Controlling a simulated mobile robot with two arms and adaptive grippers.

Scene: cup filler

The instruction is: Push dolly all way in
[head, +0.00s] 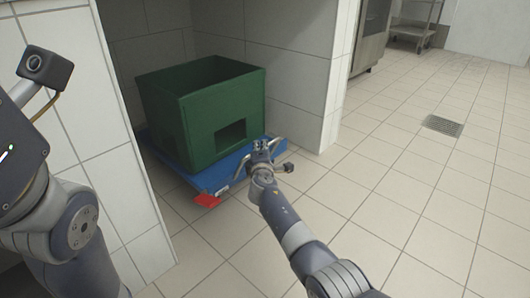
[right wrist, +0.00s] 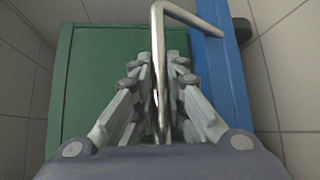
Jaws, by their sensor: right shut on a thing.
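The blue dolly (head: 228,172) stands on the floor in a tiled alcove, its front part showing toward the alcove's opening. A green crate (head: 172,112) sits on it. A bent metal handle (right wrist: 180,14) rises at the dolly's front edge. My right gripper (head: 262,148) is at this front edge. In the right wrist view its fingers (right wrist: 160,85) are closed around the handle bar, with the crate (right wrist: 88,60) and the blue dolly edge (right wrist: 222,70) behind. My left arm shows at the left, but its gripper is out of frame.
A red piece (head: 207,200) sticks out at the dolly's front left corner. Tiled walls (head: 283,75) stand close around the dolly at the left, back and right. The tiled floor to the right is open, with a drain grate (head: 442,125). A steel unit (head: 371,32) stands farther back.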

